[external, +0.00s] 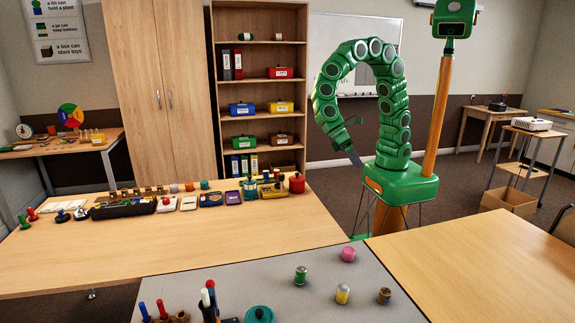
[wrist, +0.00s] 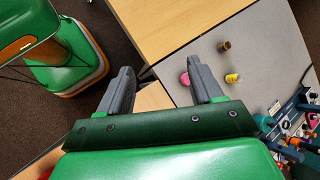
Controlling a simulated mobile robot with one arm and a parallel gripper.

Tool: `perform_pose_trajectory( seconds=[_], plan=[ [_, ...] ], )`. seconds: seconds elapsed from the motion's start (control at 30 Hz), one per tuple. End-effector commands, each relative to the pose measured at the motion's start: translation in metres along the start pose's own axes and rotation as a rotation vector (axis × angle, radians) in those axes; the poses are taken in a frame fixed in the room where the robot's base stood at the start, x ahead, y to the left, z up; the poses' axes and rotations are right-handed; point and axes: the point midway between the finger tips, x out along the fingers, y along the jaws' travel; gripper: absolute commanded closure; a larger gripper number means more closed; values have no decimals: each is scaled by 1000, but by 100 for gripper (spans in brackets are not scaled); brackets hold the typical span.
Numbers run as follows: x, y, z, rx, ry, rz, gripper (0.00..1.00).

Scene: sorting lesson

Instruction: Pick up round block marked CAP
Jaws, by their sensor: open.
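Several small round blocks stand on the grey table: a green one (external: 300,275), a yellow one (external: 342,293), a pink one (external: 348,254) and a brown one (external: 385,295). I cannot read CAP on any of them. In the external view my gripper (external: 353,157) hangs in the air behind the tables, well away from the blocks.
The grey table (external: 250,270) also holds pen-like pegs (external: 160,310) and a teal round lid (external: 259,315) at its front. The long wooden table (external: 60,270) carries a row of trays and small items. The right wooden table (external: 480,270) is bare.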

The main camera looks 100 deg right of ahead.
Motion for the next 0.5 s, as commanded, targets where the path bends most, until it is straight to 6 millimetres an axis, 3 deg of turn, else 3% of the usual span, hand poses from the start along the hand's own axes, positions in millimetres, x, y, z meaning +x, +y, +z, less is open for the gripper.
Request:
perform_pose_trajectory(
  seconds=[0.5],
  plan=[
    [72,-87,-52,167,-151,-105,35]
  ],
)
